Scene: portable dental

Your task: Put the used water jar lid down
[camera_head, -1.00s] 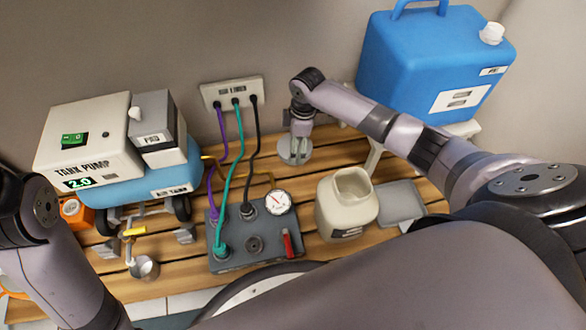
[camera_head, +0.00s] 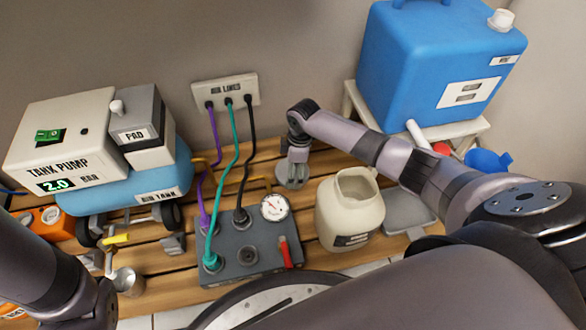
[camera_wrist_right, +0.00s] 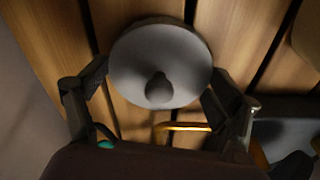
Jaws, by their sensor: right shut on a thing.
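The used water jar lid is a round grey disc with a knob (camera_wrist_right: 160,48). It also shows in the head view (camera_head: 291,178), below my right gripper (camera_head: 297,160), at the back of the wooden bench. In the right wrist view my right gripper (camera_wrist_right: 158,92) has a finger at each side of the lid and is shut on it. The lid is at or just above the slats; I cannot tell if it touches them. A cream jar (camera_head: 338,215) with an open mouth stands upright to its right. My left arm shows at the lower left, but its gripper is out of view.
A grey control box (camera_head: 235,262) with a gauge and hoses stands left of the jar. The hoses rise to a wall plate (camera_head: 226,90). A tank pump (camera_head: 62,150) is at left. A blue canister (camera_head: 430,70) stands on a white stand (camera_head: 358,108). Some slats around the lid are bare.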

